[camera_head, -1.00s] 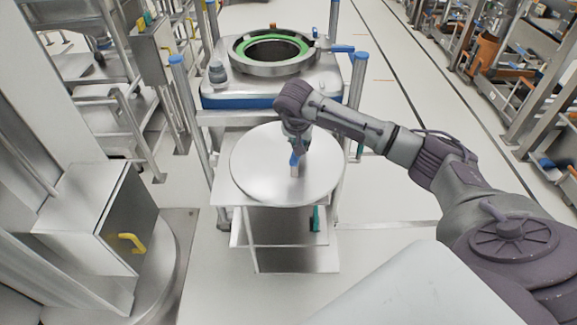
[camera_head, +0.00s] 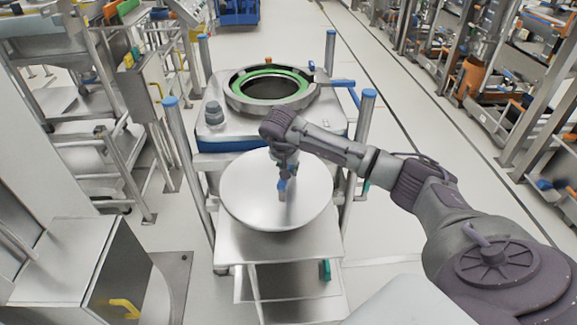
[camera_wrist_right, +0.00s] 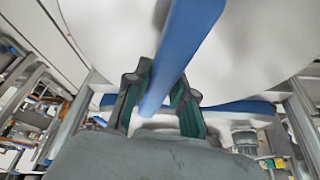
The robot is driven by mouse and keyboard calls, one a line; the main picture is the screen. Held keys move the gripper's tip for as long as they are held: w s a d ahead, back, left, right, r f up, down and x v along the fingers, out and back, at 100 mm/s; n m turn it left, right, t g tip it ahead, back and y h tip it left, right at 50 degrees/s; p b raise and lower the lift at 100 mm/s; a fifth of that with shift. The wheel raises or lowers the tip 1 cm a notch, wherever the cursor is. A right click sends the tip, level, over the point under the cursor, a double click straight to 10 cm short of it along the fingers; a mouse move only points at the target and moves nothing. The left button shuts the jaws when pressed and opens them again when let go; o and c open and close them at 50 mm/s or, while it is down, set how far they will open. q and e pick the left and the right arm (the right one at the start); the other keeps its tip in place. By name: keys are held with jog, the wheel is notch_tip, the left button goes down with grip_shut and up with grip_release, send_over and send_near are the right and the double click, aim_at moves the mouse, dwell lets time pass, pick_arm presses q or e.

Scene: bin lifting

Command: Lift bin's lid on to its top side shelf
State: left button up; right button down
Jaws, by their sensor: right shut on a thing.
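The lid (camera_head: 245,200) is a round, shiny metal disc, seen from above in the head view. My right gripper (camera_head: 283,178) is shut on the lid's blue handle, which also shows as a blue bar (camera_wrist_right: 178,60) between the fingers in the right wrist view (camera_wrist_right: 162,92). The lid hangs over the rear of the metal side shelf (camera_head: 280,249) and close to the bin's near edge; I cannot tell its exact height. The bin (camera_head: 232,132) stands behind it, with a green-ringed round opening (camera_head: 268,74) uncovered. My left gripper is not in view.
Posts with blue caps (camera_head: 369,95) stand around the bin. A blue lever (camera_head: 341,84) sticks out right of the opening, and a grey knob (camera_head: 213,113) sits left of it. A metal cabinet with a yellow handle (camera_head: 125,308) is at lower left.

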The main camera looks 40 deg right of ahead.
jog(key=shift+w+f, duration=0.2)
jog(key=shift+f, duration=0.05)
jog(key=shift+f+b, duration=0.65)
jog(key=shift+f, duration=0.4)
jog(key=shift+f+b, duration=0.85)
jog(key=shift+f, duration=0.2)
jog(key=shift+f+b, duration=0.35)
jog(key=shift+f, duration=0.3)
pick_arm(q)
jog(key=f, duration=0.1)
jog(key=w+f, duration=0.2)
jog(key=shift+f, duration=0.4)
pick_arm(e)
jog(key=shift+r, duration=0.1)
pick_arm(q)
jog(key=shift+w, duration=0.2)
